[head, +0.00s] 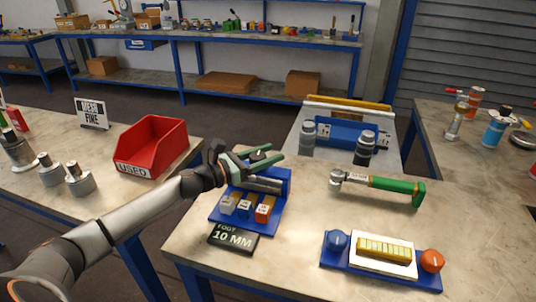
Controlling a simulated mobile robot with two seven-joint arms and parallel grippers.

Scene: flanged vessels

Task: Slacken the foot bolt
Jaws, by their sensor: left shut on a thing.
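My left gripper (268,156), with greenish fingers, reaches in from the left over a blue rack (218,215). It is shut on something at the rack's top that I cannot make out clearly. A grey cylindrical piece (264,184) lies just below the fingers, against the rack's blue back plate. Small blocks with white, blue and red faces stand at the rack's front. A dark sign (233,238) before the rack reads "FOOT 10 MM". A green-handled tool (395,185) with a metal head lies to the right. I cannot pick out the foot bolt. My right gripper is not in view.
A red bin (152,145) marked "USED" and several metal pieces stand on the left table. A blue tray (375,278) with a yellow block and two knobs sits front right. Two grey-topped vessels (307,138) (364,148) stand behind. The bench middle is clear.

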